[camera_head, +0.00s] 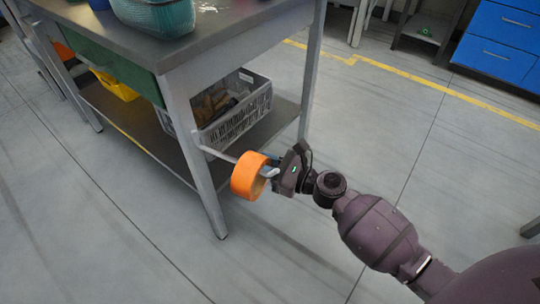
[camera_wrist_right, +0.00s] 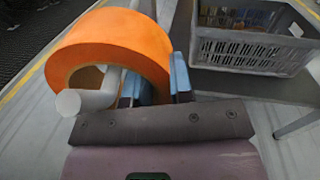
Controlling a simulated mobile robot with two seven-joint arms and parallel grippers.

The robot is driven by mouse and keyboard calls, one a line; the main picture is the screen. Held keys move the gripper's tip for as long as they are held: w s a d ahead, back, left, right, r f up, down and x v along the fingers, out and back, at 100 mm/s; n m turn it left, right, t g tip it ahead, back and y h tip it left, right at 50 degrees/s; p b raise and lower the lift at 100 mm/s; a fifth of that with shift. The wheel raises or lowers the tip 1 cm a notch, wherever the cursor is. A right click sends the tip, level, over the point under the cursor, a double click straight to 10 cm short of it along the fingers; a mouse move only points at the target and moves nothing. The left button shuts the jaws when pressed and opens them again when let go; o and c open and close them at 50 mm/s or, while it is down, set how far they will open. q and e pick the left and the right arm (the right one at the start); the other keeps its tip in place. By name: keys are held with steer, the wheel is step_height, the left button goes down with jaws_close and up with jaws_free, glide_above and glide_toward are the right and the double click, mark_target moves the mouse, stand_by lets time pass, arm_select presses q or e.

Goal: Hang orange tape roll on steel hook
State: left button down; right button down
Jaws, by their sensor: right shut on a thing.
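The orange tape roll (camera_head: 247,176) is held off the floor beside the workbench leg, and it fills the upper left of the right wrist view (camera_wrist_right: 118,36). My right gripper (camera_head: 273,171) is shut on the roll's rim, with its blue-grey fingers (camera_wrist_right: 157,86) on either side of the band. The steel hook (camera_head: 219,154) is a pale rod reaching out from the bench leg to the roll. In the right wrist view its round end (camera_wrist_right: 68,102) shows on the near side, and the rod passes through the roll's hole. My left gripper is not in view.
The workbench (camera_head: 235,42) has a teal basket (camera_head: 160,14) on top. A grey crate (camera_head: 238,122) with items stands on its lower shelf, close behind the hook. A yellow bin (camera_head: 115,85) is farther left. The floor to the right is open, with blue drawers (camera_head: 500,47) beyond.

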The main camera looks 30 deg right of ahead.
steer(key=shift+r, duration=0.3)
steer(key=shift+d, duration=0.15)
steer(key=shift+s, duration=0.1)
steer(key=c, duration=0.9)
jaws_free()
steer(key=shift+d, duration=0.15)
steer(key=shift+s, duration=0.1)
